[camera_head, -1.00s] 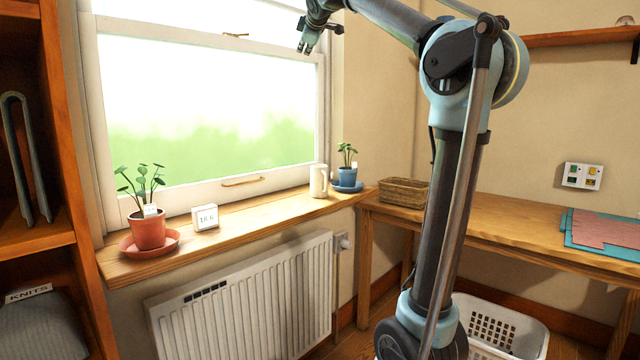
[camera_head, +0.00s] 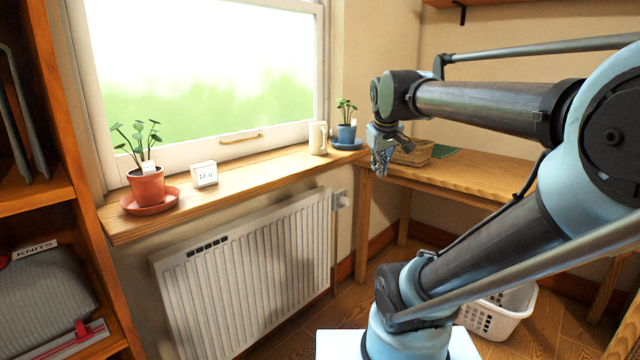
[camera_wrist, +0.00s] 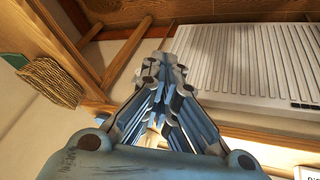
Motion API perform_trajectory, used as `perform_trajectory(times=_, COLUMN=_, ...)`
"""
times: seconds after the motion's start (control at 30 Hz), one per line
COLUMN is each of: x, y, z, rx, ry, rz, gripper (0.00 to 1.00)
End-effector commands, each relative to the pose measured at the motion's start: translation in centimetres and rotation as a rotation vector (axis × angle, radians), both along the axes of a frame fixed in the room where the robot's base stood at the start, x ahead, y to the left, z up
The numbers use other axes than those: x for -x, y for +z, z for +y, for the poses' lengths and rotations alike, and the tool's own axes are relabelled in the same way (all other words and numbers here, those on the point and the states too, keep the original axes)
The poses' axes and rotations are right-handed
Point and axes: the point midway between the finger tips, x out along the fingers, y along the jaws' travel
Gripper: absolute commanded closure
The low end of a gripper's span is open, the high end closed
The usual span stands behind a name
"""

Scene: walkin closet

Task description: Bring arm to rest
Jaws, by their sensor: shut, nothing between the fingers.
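My gripper (camera_head: 380,164) hangs pointing down at the end of my folded arm, in front of the corner between the windowsill and the wooden table. It is shut and empty. In the wrist view my gripper (camera_wrist: 166,75) shows its fingers together, with the radiator to its upper right. In the head view the forearm runs left from the elbow at the right edge. The gripper overlaps the wicker basket's left end in the picture; I cannot tell the gap in depth.
The windowsill (camera_head: 240,176) holds a terracotta pot (camera_head: 147,186), a small display (camera_head: 204,174), a white mug (camera_head: 318,138) and a blue pot (camera_head: 346,133). The radiator (camera_head: 250,270) is below. A wicker basket (camera_head: 418,152) sits on the table (camera_head: 480,175). A white laundry basket (camera_head: 490,318) stands on the floor.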

Motion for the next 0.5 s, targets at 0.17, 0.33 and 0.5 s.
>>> perform_trajectory(times=0.17, x=6.8, y=-8.9, z=-1.4, rx=-0.073, ry=-0.142, rz=0.117, gripper=1.00)
perform_trajectory(times=0.33, x=12.6, y=-16.0, z=-1.9, rx=-0.133, ry=-0.258, rz=0.216, gripper=1.00)
perform_trajectory(times=0.5, x=16.1, y=-20.2, z=-1.9, rx=-0.168, ry=-0.328, rz=0.276, gripper=1.00)
